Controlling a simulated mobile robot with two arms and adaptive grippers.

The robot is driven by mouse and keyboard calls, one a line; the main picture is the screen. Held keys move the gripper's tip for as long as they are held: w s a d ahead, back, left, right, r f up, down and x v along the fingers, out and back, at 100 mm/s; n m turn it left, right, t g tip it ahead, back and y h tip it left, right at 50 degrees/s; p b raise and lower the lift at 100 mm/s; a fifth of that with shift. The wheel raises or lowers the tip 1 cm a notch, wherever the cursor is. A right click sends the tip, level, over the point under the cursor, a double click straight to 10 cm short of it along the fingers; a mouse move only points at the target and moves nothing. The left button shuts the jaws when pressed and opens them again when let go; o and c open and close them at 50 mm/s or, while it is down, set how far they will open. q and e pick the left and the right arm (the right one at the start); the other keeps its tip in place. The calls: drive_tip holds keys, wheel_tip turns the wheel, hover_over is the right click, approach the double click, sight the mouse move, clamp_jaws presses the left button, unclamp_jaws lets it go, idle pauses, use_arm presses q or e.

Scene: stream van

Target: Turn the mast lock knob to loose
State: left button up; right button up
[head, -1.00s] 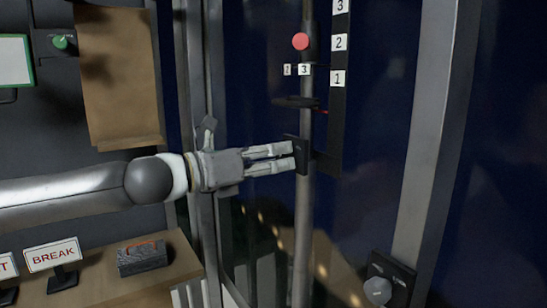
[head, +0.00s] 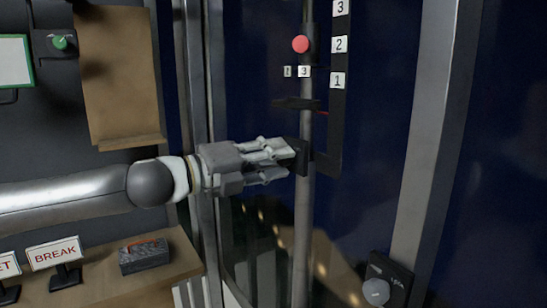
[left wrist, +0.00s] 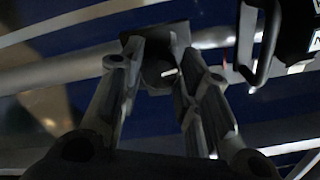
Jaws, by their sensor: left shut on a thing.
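The mast (head: 303,215) is a grey vertical pole in the middle of the head view. A black plate (head: 304,157) is fixed on it. My left gripper (head: 287,160) reaches it from the left, its fingers pointing at the plate. In the left wrist view, the dark round mast lock knob (left wrist: 160,75) with a short white mark sits between the fingertips, in front of the plate (left wrist: 180,34). My left gripper (left wrist: 158,78) is shut on this knob. In the head view the fingers hide the knob. My right gripper is not in view.
A red ball (head: 300,44) and a black handle (head: 296,103) are on the mast above, beside a numbered scale (head: 338,110). A grey knob (head: 376,291) is at the lower right.

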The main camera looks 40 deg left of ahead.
use_arm(q)
drive_tip(key=shift+f+n, duration=0.1)
drive_tip(key=shift+n, duration=3.4)
drive_tip(key=o, duration=1)
drive_tip(key=v, duration=1.2)
